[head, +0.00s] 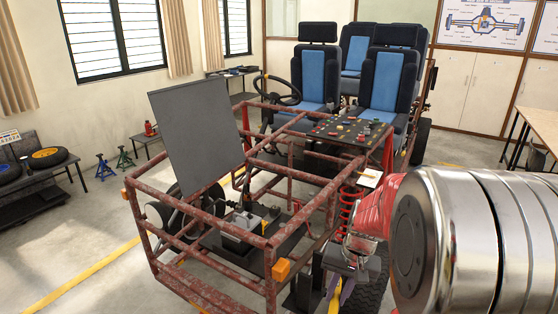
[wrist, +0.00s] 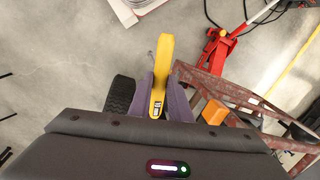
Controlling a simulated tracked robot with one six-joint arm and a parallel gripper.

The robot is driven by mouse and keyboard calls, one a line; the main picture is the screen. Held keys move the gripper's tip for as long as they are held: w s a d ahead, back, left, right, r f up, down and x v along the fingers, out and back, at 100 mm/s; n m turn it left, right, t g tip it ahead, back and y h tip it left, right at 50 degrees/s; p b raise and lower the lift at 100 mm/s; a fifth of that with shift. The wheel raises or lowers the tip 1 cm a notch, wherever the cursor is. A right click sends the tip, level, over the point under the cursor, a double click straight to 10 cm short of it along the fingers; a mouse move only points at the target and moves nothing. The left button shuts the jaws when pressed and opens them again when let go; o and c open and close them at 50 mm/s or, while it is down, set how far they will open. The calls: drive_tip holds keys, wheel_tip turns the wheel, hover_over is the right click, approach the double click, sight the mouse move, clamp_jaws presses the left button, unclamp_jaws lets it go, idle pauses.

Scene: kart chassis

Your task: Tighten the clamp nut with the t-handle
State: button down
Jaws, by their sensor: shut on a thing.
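My gripper (wrist: 163,80) shows in the wrist view with its two purple-grey fingers closed on a yellow handle (wrist: 165,52). The handle carries a small dark label and appears to be the t-handle, though I see no crossbar. In the head view my gripper (head: 342,286) hangs beside the front right corner of the rusty red chassis frame (head: 205,178), near the front wheel. A bit of the yellow handle (head: 335,298) shows below it. I cannot make out the clamp nut in either view.
An orange lamp (head: 281,270) sits on the frame's front corner, close to my gripper; the wrist view shows it too (wrist: 214,112). A black tyre (wrist: 119,96) lies left of the fingers. A red jack-like tool (wrist: 216,52) stands on the floor. Open floor lies at left.

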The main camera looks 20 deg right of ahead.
drive_tip(key=w+a+f+n+g, duration=0.1)
drive_tip(key=w+a+n, duration=0.6)
drive_tip(key=w+a, duration=0.8)
drive_tip(key=a, duration=0.3)
drive_tip(key=shift+w+a+n, duration=0.15)
drive_tip(key=shift+w+n, duration=0.15)
drive_tip(key=shift+f, duration=0.15)
